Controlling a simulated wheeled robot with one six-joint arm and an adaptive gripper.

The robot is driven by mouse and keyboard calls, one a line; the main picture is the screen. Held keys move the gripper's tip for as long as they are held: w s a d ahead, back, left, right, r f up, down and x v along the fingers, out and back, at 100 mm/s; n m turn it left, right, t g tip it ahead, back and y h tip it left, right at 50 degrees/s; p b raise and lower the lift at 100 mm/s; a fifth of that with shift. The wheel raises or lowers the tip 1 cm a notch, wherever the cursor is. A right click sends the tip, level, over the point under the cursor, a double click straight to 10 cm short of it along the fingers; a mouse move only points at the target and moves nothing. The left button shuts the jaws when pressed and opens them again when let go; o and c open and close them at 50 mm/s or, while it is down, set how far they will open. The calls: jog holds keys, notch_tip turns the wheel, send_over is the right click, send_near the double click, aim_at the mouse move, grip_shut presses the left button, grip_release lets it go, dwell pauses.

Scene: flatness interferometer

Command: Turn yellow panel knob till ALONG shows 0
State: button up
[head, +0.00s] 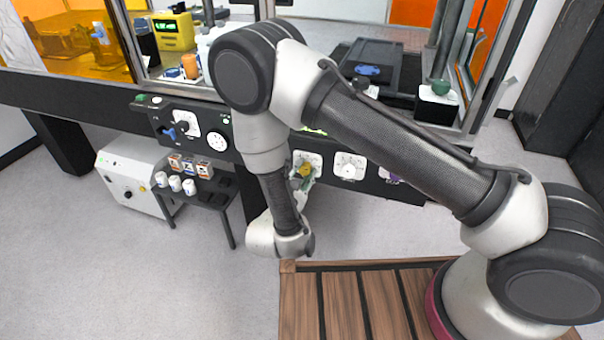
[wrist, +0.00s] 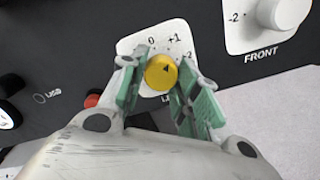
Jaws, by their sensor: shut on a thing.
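The yellow knob (wrist: 161,72) sits on a white dial plate (wrist: 131,45) on the dark panel. In the head view the yellow knob (head: 305,170) is partly covered by my gripper (head: 306,179). I cannot read any ALONG display; a sliver of green lit text shows behind my arm.
A white FRONT knob (wrist: 283,12) is to the right, with a white-plated knob (head: 348,166) beside the yellow one in the head view. A red button (wrist: 92,100) is close left of my fingers. A small dark table (head: 205,190) with cups stands left.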

dwell(0.3)
jog(key=o, duration=1)
